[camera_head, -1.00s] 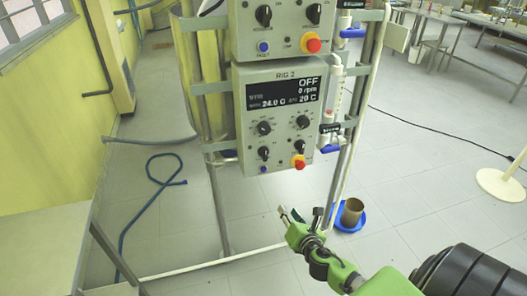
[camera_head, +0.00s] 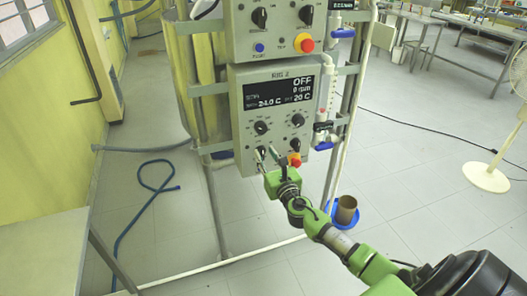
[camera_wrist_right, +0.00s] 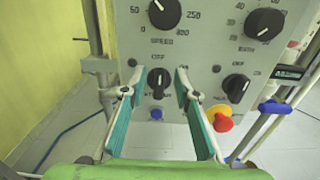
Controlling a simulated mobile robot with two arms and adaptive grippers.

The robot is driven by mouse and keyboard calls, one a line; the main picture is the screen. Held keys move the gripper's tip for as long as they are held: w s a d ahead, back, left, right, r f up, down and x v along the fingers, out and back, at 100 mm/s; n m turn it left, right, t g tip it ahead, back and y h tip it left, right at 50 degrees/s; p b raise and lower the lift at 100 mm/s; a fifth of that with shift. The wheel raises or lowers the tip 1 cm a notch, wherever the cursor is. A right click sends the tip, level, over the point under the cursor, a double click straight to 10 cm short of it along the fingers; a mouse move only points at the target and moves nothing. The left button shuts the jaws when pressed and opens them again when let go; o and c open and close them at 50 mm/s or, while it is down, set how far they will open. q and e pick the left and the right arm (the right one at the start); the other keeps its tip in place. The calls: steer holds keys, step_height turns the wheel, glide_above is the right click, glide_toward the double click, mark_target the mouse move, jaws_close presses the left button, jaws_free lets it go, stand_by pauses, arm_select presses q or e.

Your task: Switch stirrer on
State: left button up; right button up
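The grey RIG 2 control box (camera_head: 241,130) hangs on the metal frame. Its display (camera_head: 279,92) reads OFF, 0 rpm and 20 C. In the right wrist view, the black lower-left switch knob (camera_wrist_right: 159,80) has OFF printed above it, below the SPEED dial (camera_wrist_right: 164,12). My right gripper (camera_head: 267,152) is at the lower part of the box; it also shows in the right wrist view (camera_wrist_right: 154,85). Its teal-padded fingers are spread on either side of the lower-left knob, with gaps visible. Whether the tips touch the panel is unclear. My left gripper is out of view.
A red and yellow emergency button (camera_wrist_right: 220,117) and another black knob (camera_wrist_right: 236,87) sit right of the fingers. A blue button (camera_wrist_right: 156,114) is below the knob. Blue-handled valves (camera_head: 324,146) stand beside the box. A second control box (camera_head: 270,45) is above.

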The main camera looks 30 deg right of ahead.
steer(key=shift+x, duration=1.3)
steer(key=shift+s, duration=0.1)
jaws_close()
steer(key=shift+r, duration=0.1)
